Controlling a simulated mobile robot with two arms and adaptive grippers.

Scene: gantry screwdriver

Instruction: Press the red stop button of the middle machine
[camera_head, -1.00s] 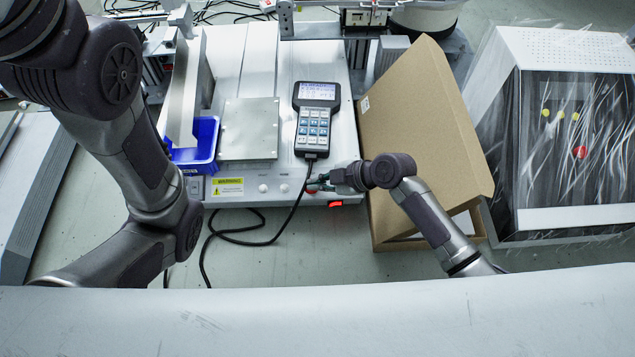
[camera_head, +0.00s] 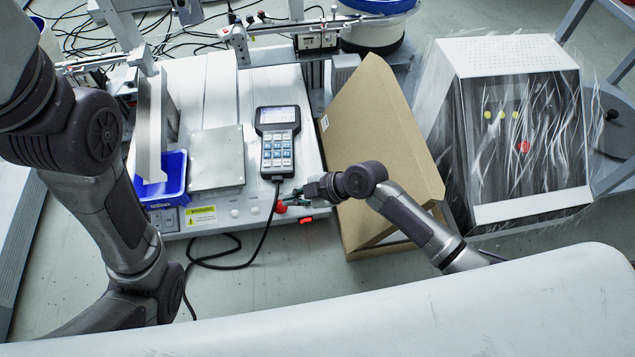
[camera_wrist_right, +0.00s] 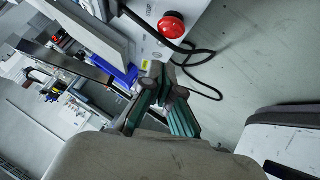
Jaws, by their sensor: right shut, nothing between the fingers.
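The middle machine (camera_head: 217,120) is a light grey bench unit with a handheld keypad on top. Its red stop button (camera_head: 281,207) is on the front face, right of two white buttons and left of a lit red switch. The stop button shows large and round in the right wrist view (camera_wrist_right: 172,24). My right gripper (camera_head: 288,199) is shut and empty, with its tips close beside the button in the head view. In the right wrist view the closed fingertips (camera_wrist_right: 164,86) lie below the button, with a visible gap. My left arm shows at the left, but its gripper is out of view.
A cardboard box (camera_head: 375,140) stands right of the machine, close to my right arm. Another machine (camera_head: 515,130) with a red button stands further right. A blue bin (camera_head: 165,185) sits at the machine's left front corner. A black cable (camera_head: 262,240) hangs from the keypad near the button.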

